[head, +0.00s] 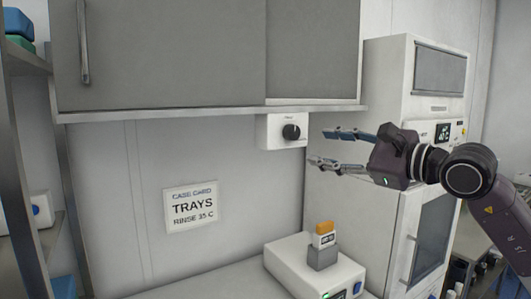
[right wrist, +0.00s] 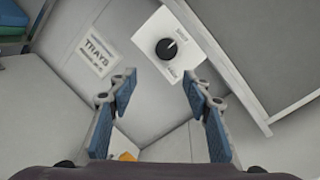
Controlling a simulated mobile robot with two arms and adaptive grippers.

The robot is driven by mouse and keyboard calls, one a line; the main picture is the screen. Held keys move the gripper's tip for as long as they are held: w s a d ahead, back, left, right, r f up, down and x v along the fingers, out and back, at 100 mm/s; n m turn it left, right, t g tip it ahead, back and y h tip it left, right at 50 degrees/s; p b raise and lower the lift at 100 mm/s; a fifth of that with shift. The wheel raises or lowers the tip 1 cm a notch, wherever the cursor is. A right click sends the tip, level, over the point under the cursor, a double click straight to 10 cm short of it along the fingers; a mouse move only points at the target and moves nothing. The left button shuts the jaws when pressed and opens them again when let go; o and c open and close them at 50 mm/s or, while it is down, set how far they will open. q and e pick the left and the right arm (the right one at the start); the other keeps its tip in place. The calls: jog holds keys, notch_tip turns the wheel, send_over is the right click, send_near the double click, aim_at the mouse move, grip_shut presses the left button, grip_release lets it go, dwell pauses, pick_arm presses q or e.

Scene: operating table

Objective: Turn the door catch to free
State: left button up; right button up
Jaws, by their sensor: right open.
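The door catch is a black round knob (head: 291,132) on a white box (head: 270,131) under the grey wall cabinet in the head view. In the right wrist view the knob (right wrist: 167,49) shows ahead of the fingers, with a pale pointer line and small lettering on the box (right wrist: 184,65) around it. My right gripper (head: 327,148) is open and empty, to the right of the knob with a gap between them. In the right wrist view its two blue-padded fingers (right wrist: 160,92) stand wide apart, short of the knob. My left gripper is not in view.
The cabinet (head: 170,50) overhangs the box. A white machine (head: 385,130) stands close on the right, behind my right arm. Below, a white device (head: 290,268) holds a grey block with an orange-topped item (head: 325,235). A card reading TRAYS (head: 191,207) is on the wall.

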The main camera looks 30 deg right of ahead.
aim_at(296, 133)
jog(key=shift+n+h, duration=0.4)
jog(key=shift+n, duration=0.5)
jog(key=w+r+p, duration=0.1)
jog(key=p, duration=0.1)
jog(key=w+a+r+p, duration=0.1)
jog(key=p, duration=0.1)
jog(key=w+a+p, duration=0.1)
jog(key=shift+w+a+r+p, duration=0.2)
jog(key=shift+w+r+p, duration=0.2)
jog(key=shift+w+p, duration=0.6)
jog(key=shift+p, duration=0.1)
jog(key=shift+w+a+f+p, duration=0.15)
jog(key=shift+w+f+p, duration=0.05)
jog(key=shift+w+p, duration=0.35)
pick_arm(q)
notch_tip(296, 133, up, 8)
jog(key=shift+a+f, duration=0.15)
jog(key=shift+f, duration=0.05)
pick_arm(e)
jog(key=shift+f, duration=0.1)
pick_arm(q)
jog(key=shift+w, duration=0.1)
pick_arm(e)
jog(key=shift+c, duration=0.3)
